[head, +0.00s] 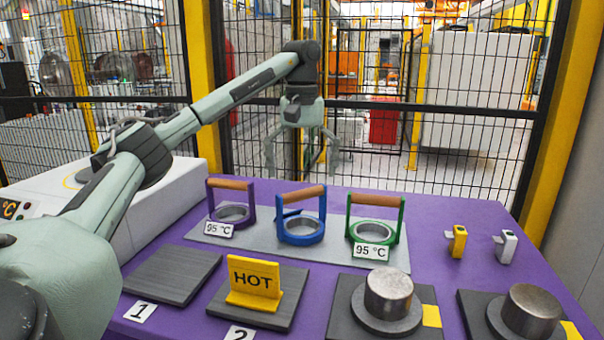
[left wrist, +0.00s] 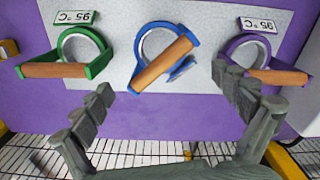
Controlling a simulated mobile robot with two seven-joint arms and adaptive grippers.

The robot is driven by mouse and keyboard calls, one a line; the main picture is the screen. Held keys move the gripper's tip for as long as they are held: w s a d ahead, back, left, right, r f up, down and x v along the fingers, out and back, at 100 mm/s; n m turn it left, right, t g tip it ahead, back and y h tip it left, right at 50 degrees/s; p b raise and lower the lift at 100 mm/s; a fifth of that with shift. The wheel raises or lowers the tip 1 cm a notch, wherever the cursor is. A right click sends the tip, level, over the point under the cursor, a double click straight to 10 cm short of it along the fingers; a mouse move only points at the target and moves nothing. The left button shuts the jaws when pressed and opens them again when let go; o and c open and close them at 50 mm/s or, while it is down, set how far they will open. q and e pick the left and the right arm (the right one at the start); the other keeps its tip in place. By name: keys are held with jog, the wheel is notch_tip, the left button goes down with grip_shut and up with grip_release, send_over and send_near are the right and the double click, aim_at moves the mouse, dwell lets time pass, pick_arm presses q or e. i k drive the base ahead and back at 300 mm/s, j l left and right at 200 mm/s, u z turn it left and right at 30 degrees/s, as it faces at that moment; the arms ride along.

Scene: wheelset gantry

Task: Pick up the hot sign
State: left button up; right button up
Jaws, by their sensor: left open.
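The yellow hot sign (head: 254,284) stands on the dark square plate (head: 284,311) marked 2, near the front of the purple table in the head view. It leans back slightly and its black lettering faces me. My left gripper (head: 302,165) is open and empty, pointing down above the back edge of the table, well behind the sign. In the left wrist view its spread fingers (left wrist: 168,95) frame the blue ring holder (left wrist: 153,62) without holding it. The hot sign is not in the left wrist view. My right gripper is not in view.
Purple, blue and green ring holders with wooden handles stand on a grey mat (head: 270,247). An empty dark plate (head: 172,274) marked 1 lies left of the sign. Metal cylinders (head: 388,293) (head: 531,311) stand on the right. A wire fence (head: 470,140) rises behind the table.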

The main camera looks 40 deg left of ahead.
aim_at(255, 283)
jog(key=u, duration=1.55)
